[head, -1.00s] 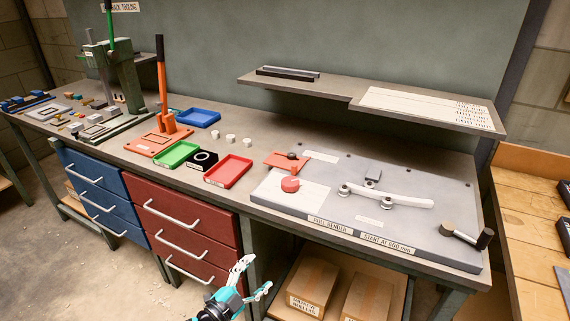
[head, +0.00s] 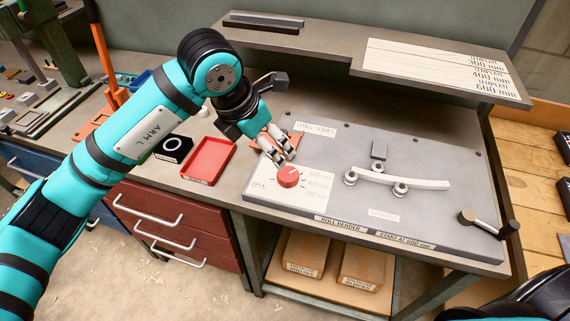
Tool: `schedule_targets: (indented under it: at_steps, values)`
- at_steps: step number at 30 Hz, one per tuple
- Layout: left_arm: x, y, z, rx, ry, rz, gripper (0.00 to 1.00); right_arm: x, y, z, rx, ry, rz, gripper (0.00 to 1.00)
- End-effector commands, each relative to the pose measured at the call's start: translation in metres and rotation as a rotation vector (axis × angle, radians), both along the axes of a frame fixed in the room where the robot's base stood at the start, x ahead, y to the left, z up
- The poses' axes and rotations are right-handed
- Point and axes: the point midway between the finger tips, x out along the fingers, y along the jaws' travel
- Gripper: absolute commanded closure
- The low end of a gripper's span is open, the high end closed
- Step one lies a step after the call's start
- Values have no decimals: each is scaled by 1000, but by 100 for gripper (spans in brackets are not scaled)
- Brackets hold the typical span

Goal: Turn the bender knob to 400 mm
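The bender knob (head: 288,176) is a round red dial on a white label plate at the left of the grey roll bender board (head: 330,215). Small mm markings stand to its right, with "400 mm" in the middle, and "OPEN" is printed to its left. The knob's exact pointer setting is too small to tell. My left gripper (head: 286,153) reaches down from the upper left, its fingertips just behind the knob and close to it. Its fingers appear apart with nothing between them. Whether they touch the knob I cannot tell. My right gripper is not visible.
A curved light strip (head: 420,181) rests against the bender rollers. A crank handle (head: 485,222) stands at the board's right. A red tray (head: 208,160) lies left of the board. A shelf (head: 350,62) with templates (head: 435,68) overhangs behind.

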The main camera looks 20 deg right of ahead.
Motion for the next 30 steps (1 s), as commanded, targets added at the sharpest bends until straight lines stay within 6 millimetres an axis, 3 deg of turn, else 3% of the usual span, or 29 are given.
schedule_targets:
  at_steps: [5,13,18,24,30]
  values:
    - [6,-13,-34,-1,8,0,27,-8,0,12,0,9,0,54]
    - [16,-33,-89,-1,8,0,27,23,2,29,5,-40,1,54]
    - [22,-43,-116,-1,7,0,27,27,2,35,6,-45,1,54]
    - [26,-50,-134,-3,3,-1,27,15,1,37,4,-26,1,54]
    - [27,-51,-138,-2,2,0,27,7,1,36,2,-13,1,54]
